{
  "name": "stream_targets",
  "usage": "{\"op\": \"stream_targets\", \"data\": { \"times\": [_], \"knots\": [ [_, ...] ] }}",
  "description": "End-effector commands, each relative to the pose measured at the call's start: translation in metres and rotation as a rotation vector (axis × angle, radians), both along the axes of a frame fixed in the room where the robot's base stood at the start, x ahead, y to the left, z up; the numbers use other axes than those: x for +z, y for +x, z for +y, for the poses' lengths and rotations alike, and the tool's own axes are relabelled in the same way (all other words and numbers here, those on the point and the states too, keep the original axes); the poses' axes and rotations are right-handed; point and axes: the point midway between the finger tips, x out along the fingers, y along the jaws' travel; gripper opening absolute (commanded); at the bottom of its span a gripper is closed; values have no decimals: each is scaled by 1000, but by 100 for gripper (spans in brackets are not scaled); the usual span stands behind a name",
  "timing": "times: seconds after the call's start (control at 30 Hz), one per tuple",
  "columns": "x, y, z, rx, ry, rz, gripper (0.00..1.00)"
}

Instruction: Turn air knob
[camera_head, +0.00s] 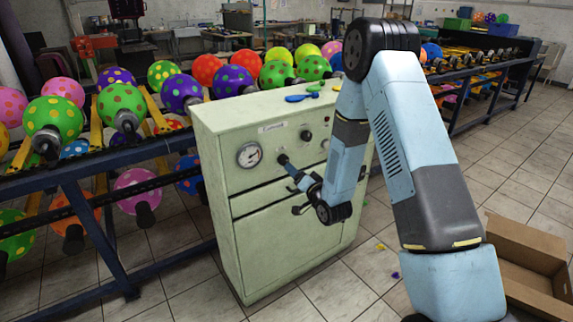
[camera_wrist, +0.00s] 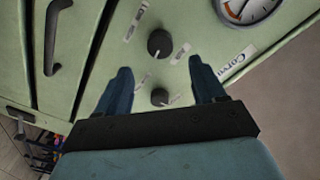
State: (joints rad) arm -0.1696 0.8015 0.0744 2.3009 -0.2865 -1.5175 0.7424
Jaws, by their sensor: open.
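The pale green control cabinet (camera_head: 285,238) carries a dark round knob (camera_head: 306,134) on its front panel; I cannot tell which knob is the air knob. In the wrist view, one black knob (camera_wrist: 160,43) lies just beyond the fingertips. A second black knob (camera_wrist: 160,97) shows between the two fingers, near the palm. My gripper (camera_wrist: 160,68) is open, with one blue finger on each side and nothing visibly clamped. In the head view, my gripper (camera_head: 286,163) is at the panel, right of the gauge. Contact with a knob cannot be told.
The round gauge (camera_head: 249,155) is left of the knobs. A dark handle (camera_wrist: 53,38) projects from the cabinet front. A balloon rack (camera_head: 105,160) stands close at left; an open cardboard box (camera_head: 520,270) is at right.

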Motion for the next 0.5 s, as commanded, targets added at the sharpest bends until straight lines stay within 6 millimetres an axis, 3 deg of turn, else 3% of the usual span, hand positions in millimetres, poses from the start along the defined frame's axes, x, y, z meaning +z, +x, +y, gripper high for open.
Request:
{"op": "stream_targets", "data": {
  "times": [0.3, 0.5],
  "knots": [
    [0, 46, 27, 1, 0, -1, 69],
    [0, 63, 36, 1, 0, -1, 69]
  ]
}}
